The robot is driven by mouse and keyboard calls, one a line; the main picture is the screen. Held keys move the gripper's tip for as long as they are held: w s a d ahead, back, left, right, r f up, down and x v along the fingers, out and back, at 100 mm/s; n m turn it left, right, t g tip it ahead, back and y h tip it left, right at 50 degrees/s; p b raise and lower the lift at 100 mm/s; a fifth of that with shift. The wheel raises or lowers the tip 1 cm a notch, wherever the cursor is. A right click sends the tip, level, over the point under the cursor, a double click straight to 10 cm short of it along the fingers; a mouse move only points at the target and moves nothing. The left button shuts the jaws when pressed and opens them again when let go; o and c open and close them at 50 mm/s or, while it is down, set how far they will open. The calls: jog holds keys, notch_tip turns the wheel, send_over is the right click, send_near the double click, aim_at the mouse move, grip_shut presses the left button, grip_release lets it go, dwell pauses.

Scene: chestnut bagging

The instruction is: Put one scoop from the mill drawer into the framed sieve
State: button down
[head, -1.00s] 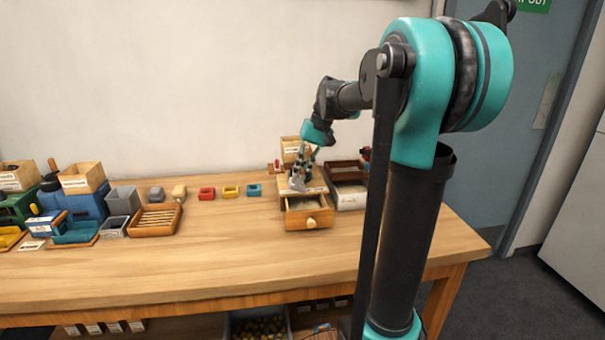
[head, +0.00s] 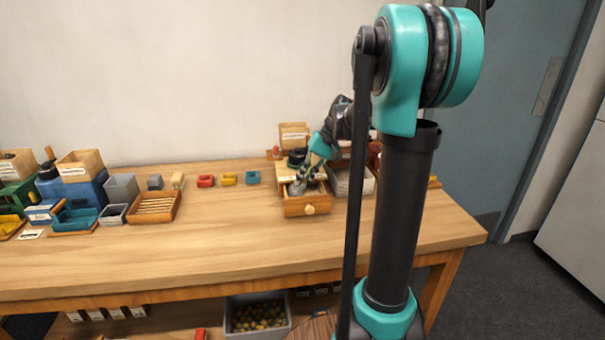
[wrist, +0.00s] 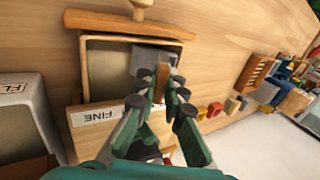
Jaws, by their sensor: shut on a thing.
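The mill's wooden drawer (head: 307,208) is pulled open below the mill body; its pale inside also shows in the wrist view (wrist: 103,72), beside a "FINE" label. My gripper (wrist: 160,92) is shut on the handle of a grey scoop (wrist: 150,58). In the head view the scoop (head: 297,187) is at the left part of the open drawer, with my gripper (head: 307,174) just above it. The scoop's head is within the drawer's outline; whether it holds anything or touches the bottom I cannot tell. I cannot pick out the framed sieve for certain.
A pale bin (head: 340,186), partly behind my arm, stands right of the mill; its label in the wrist view begins "FL". The front table is clear.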

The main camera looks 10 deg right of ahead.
jog(key=shift+d+f, duration=0.1)
jog(key=shift+f, duration=0.3)
jog(key=shift+f+h, duration=0.3)
jog(key=h, duration=0.1)
jog(key=f+h, duration=0.1)
jog(key=h, duration=0.1)
jog(key=shift+s+a, duration=0.1)
jog(key=shift+a, duration=0.3)
jog(key=shift+d+f+h, duration=0.15)
jog(key=shift+d+h, duration=0.55)
jog(key=shift+d, duration=0.4)
jog(key=shift+h, duration=0.3)
jog(key=shift+a+h, duration=0.25)
jog(key=shift+h, duration=0.15)
jog(key=shift+r, duration=0.65)
jog(key=shift+a+r, duration=0.15)
jog(key=shift+r, duration=1.7)
jog(key=shift+a+r, duration=0.1)
jog(key=shift+r, duration=1.7)
